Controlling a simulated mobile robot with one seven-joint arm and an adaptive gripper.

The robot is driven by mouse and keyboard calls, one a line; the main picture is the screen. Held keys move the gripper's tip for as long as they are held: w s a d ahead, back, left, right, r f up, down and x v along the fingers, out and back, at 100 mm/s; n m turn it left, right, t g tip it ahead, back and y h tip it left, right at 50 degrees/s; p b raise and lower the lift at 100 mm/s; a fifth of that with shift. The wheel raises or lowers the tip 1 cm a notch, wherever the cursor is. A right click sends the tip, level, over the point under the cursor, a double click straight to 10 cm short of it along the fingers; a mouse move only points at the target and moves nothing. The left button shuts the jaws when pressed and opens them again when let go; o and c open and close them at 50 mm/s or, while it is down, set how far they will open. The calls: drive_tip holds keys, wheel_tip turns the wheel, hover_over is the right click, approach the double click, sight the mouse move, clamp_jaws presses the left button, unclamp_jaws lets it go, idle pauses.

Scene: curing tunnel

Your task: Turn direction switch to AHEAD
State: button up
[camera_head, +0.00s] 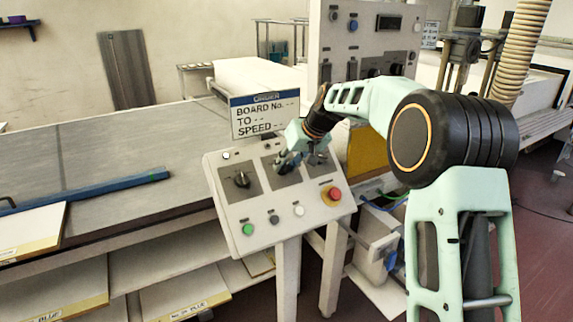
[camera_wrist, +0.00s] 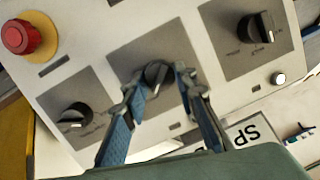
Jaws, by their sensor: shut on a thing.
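A sloped white control panel (camera_head: 228,203) carries three black rotary knobs on grey plates. My gripper (camera_head: 286,160) reaches down onto the middle plate. In the wrist view, my gripper (camera_wrist: 158,82) has its two blue-grey fingers on either side of the middle knob (camera_wrist: 155,70) and is shut on it. The left knob (camera_head: 241,180) and the right knob (camera_head: 316,157) are free. In the wrist view they appear swapped, and the labels are too small to read. I cannot tell from labels which one is the direction switch, nor read the middle knob's setting.
A red emergency button (camera_head: 333,194) on yellow sits at the panel's lower right. Green (camera_head: 248,229), dark and white buttons line its lower edge. A sign (camera_head: 265,114) reading BOARD No., TO, SPEED stands behind it. A taller control cabinet (camera_head: 345,45) rises behind my arm.

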idle(0.3)
drive_tip(key=o, duration=1.2)
drive_tip(key=shift+c, duration=0.2)
drive_tip(key=v, duration=1.2)
